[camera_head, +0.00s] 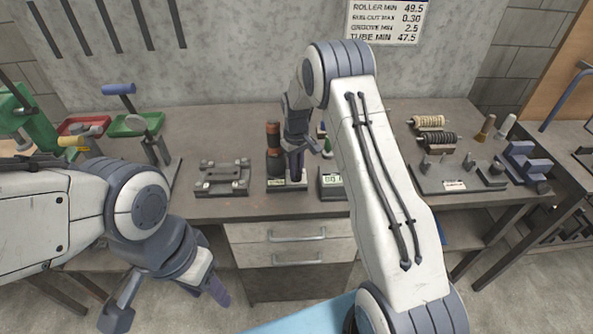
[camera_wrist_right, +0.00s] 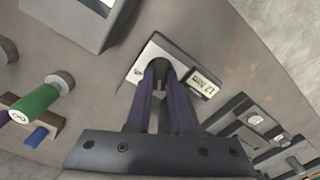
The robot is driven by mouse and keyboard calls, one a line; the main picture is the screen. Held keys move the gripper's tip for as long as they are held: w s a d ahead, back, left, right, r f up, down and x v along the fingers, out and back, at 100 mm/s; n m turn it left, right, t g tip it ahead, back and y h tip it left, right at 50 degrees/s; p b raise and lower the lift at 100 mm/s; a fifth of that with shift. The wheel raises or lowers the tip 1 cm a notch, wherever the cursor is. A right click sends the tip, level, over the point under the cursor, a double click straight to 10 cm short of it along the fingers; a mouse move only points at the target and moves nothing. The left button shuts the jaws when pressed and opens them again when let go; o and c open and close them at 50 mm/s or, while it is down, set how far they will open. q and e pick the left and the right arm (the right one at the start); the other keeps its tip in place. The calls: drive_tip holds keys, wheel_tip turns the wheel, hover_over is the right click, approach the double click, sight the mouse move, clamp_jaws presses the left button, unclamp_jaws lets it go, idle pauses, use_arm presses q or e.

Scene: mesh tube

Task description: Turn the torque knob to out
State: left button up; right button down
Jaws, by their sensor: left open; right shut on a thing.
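My right gripper (camera_head: 297,168) reaches down to a small instrument with a pale display (camera_head: 277,183) on the bench. In the right wrist view, the purple fingers of my right gripper (camera_wrist_right: 160,72) are closed around a dark upright part, seemingly the torque knob (camera_wrist_right: 160,68). It stands on a light plate beside the display (camera_wrist_right: 206,84), whose text is too small to read surely. The fingers hide most of the knob, so its setting cannot be told. My left gripper (camera_head: 167,300) is open and empty, low in front of the bench.
A second display unit (camera_head: 332,184) stands right of the instrument. A dark and reddish-brown cylinder (camera_head: 273,140) stands close left of the right gripper. A metal fixture (camera_head: 222,178) lies further left. Rollers (camera_head: 435,139) and a post rack (camera_head: 455,176) stand at right.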

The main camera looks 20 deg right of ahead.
sight(274, 147)
drive_tip(key=n, duration=0.5)
drive_tip(key=shift+n+b, duration=0.35)
drive_tip(key=shift+n, duration=0.05)
idle(0.4)
drive_tip(key=c, duration=0.8)
unclamp_jaws()
drive_tip(key=shift+r, duration=0.1)
wheel_tip(274, 147, up, 10)
drive_tip(key=b, duration=0.2)
drive_tip(key=shift+r, duration=0.15)
